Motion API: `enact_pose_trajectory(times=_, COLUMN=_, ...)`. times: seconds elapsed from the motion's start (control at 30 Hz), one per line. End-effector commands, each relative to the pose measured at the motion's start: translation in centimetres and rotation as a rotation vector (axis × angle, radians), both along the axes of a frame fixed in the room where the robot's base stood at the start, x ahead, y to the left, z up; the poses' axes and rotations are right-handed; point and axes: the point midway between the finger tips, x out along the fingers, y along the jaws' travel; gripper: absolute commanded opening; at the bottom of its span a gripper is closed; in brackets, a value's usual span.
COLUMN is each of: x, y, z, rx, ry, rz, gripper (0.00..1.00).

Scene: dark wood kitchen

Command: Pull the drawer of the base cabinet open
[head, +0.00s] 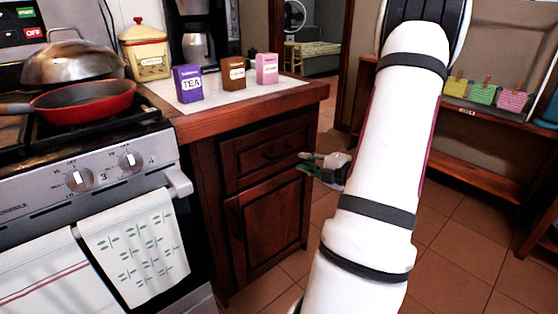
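The base cabinet (212,180) is dark wood and stands right of the stove. Its drawer (245,157) is at the top of the front and looks shut, flush with the cabinet. A dark handle (280,153) shows faintly on the drawer front. A door (265,228) with a dark handle sits below the drawer and is shut. My gripper (302,162) is at the right end of the drawer front, pointing left towards the handle. Its two fingertips look apart with nothing between them. I cannot tell whether they touch the cabinet. My white arm covers the area to the right.
The counter (235,97) carries purple (187,84), brown (233,72) and pink (267,68) boxes and a yellow canister (144,52). The stove (90,170) with a red pan (84,102) is at left. Tiled floor (455,245) is open at right, before a wooden shelf (478,165).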

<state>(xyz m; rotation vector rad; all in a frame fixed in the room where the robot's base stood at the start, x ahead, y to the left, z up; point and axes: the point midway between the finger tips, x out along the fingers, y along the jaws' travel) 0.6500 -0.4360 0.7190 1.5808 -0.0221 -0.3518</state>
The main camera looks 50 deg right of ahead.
Motion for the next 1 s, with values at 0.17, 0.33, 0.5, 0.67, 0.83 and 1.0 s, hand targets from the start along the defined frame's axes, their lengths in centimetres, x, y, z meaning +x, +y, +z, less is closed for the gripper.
enact_pose_trajectory(times=0.17, x=3.5, y=-0.7, z=-1.0, rx=-0.002, ry=0.000, rz=0.005, gripper=0.17)
enact_pose_trajectory(times=0.33, x=6.6, y=-1.5, z=-1.7, rx=-0.004, ry=0.001, rz=0.005, gripper=0.17)
enact_pose_trajectory(times=0.5, x=9.1, y=-2.1, z=-2.2, rx=-0.002, ry=0.000, rz=0.005, gripper=0.17)
enact_pose_trajectory(times=0.67, x=10.3, y=-2.4, z=-2.4, rx=-0.003, ry=0.002, rz=0.003, gripper=0.17)
enact_pose_trajectory(times=0.83, x=10.7, y=-2.5, z=-2.4, rx=-0.001, ry=0.001, rz=0.002, gripper=0.17)
enact_pose_trajectory(times=1.0, x=10.7, y=-2.5, z=-2.4, rx=-0.001, ry=0.001, rz=0.002, gripper=0.17)
